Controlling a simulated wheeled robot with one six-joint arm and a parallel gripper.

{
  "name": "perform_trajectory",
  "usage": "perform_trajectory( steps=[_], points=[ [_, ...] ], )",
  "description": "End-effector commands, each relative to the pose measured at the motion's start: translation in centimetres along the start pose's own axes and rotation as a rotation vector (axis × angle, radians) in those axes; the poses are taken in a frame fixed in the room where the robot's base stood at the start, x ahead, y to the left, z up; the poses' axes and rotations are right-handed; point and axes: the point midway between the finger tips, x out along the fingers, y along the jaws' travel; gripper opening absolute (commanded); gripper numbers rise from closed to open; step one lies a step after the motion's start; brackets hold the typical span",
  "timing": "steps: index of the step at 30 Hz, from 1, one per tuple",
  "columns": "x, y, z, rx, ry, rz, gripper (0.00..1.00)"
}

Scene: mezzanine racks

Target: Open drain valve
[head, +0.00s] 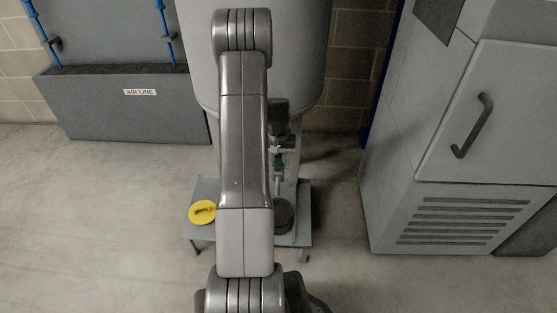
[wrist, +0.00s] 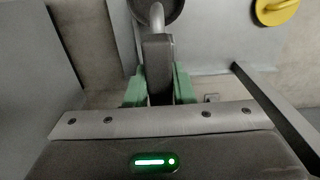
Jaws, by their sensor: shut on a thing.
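The grey tank (head: 300,60) stands at the back, with the drain valve low on its underside, mostly hidden behind my arm in the head view. In the wrist view, a dark grey lever (wrist: 158,60) lies between the green finger pads of my gripper (wrist: 158,88). My gripper is shut on this lever, with a pad on each side. A pale curved spout (wrist: 156,14) shows beyond the lever. In the head view my gripper (head: 279,160) is small and partly covered by my arm. How far the lever is turned I cannot tell.
A low grey stand (head: 207,187) under the tank carries a yellow disc (head: 202,212) and a dark round container (head: 286,216) below the spout. A grey cabinet (head: 470,130) stands at right, an air line box (head: 120,110) at left. Floor at left is clear.

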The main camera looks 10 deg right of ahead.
Motion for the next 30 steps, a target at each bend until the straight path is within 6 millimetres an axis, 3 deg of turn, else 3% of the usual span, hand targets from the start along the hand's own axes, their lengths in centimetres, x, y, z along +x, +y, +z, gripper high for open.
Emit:
perform_trajectory(
  steps=[13, 14, 17, 26, 30],
  points=[
    [0.0, 0.0, -0.1, -0.012, 0.001, 0.001, 0.00],
    [0.0, 0.0, -0.1, -0.012, 0.001, 0.001, 0.26],
    [0.0, 0.0, 0.0, -0.011, 0.001, 0.001, 0.44],
    [-0.2, 0.0, 0.0, -0.010, 0.001, 0.000, 0.44],
    [-1.6, 0.0, -0.1, -0.010, 0.002, 0.000, 0.44]
  ],
)
